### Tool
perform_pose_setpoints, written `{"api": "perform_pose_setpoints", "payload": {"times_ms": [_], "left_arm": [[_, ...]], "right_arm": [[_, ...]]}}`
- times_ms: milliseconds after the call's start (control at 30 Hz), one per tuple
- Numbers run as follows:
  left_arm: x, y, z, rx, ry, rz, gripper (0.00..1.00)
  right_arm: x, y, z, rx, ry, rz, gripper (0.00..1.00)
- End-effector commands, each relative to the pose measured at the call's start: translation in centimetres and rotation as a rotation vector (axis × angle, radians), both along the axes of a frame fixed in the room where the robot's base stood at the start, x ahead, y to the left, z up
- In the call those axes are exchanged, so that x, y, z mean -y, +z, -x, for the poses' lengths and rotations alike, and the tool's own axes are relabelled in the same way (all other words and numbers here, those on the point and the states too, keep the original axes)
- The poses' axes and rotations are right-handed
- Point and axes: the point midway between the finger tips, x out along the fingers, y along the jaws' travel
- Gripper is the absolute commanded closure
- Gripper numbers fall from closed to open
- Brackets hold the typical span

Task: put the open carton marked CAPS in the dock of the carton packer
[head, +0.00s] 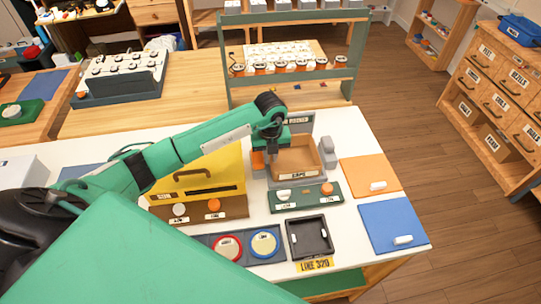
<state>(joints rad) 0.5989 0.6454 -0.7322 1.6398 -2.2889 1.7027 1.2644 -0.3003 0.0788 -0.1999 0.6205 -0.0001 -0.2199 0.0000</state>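The open brown carton marked CAPS (298,174) is in the head view, right of centre. It appears upright over the grey dock of the carton packer (303,124); I cannot tell whether it rests fully on the dock floor. My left gripper (265,158) points down at the carton's left wall, with its fingers around or beside that wall. The arm and carton hide the fingertips, so I cannot tell whether they are closed on it. My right gripper is not in view.
A green panel (307,204) with a white and an orange knob stands in front of the packer. A yellow machine (222,168) stands close on the left. A black tray (310,240), an orange mat (372,174) and a blue mat (393,222) lie nearby.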

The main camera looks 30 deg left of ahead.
Motion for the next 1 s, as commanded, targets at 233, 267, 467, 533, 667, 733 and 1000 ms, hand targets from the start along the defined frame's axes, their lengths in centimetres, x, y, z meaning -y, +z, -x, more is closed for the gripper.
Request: {"api": "perform_pose_setpoints", "payload": {"times_ms": [233, 267, 467, 533, 667, 733, 1000], "left_arm": [[0.0, 3.8, -0.1, 0.006, -0.001, 0.001, 0.88], [0.0, 4.4, -0.2, 0.006, -0.001, 0.000, 0.88], [0.0, 8.7, -0.1, 0.005, -0.001, 0.000, 0.88], [0.0, 9.9, -0.1, 0.004, 0.000, -0.001, 0.88], [0.0, 11.4, -0.1, 0.003, -0.001, 0.000, 0.88], [0.0, 11.9, 0.0, 0.002, -0.001, 0.001, 0.88], [0.0, 12.2, 0.0, -0.001, 0.000, 0.001, 0.88]], "right_arm": [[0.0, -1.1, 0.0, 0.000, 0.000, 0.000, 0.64], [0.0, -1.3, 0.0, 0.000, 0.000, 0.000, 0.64], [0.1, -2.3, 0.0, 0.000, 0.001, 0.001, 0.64], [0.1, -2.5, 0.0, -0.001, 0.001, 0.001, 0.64], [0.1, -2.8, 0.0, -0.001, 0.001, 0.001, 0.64], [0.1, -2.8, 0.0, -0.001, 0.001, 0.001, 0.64], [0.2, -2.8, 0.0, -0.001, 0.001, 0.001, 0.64]]}}
